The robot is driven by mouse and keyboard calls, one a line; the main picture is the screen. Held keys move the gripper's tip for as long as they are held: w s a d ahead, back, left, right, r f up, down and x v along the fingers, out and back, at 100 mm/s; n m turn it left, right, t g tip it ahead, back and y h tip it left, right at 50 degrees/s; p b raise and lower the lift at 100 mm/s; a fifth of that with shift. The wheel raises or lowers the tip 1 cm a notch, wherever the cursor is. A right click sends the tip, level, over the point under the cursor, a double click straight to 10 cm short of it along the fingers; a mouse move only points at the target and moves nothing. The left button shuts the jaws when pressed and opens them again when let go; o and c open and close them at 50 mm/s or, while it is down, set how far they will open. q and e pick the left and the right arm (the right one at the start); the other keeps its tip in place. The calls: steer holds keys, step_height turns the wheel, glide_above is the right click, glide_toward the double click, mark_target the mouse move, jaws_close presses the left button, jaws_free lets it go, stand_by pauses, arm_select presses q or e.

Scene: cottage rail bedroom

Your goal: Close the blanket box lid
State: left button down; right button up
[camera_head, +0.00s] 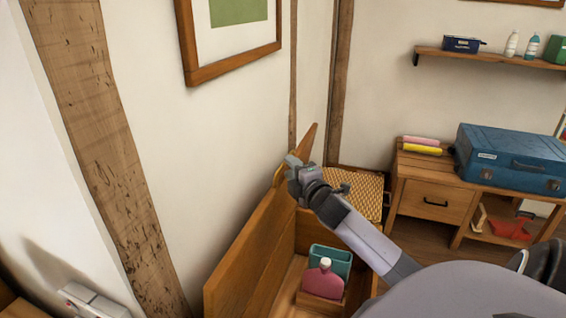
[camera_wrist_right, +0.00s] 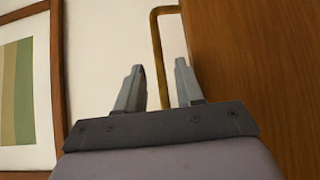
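The wooden blanket box (camera_head: 294,263) stands open at the lower middle of the head view. Its lid (camera_head: 248,244) is raised, leaning towards the wall on the left; its wood also fills the right of the wrist view (camera_wrist_right: 255,75). A brass handle (camera_wrist_right: 156,35) is on the lid and shows in the head view (camera_head: 278,176). My right gripper (camera_head: 291,164) is at the lid's upper far end, by the handle. In the wrist view its fingers (camera_wrist_right: 159,82) are apart, with the handle bar seen between them; contact cannot be told. My left gripper is not in view.
A woven-topped piece (camera_head: 362,190) stands beyond the box. A wooden desk (camera_head: 432,197) with a blue case (camera_head: 512,158) is at the right. The wall is close behind the lid.

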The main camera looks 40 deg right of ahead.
steer(key=shift+x, duration=2.2)
steer(key=shift+f, duration=0.1)
jaws_close()
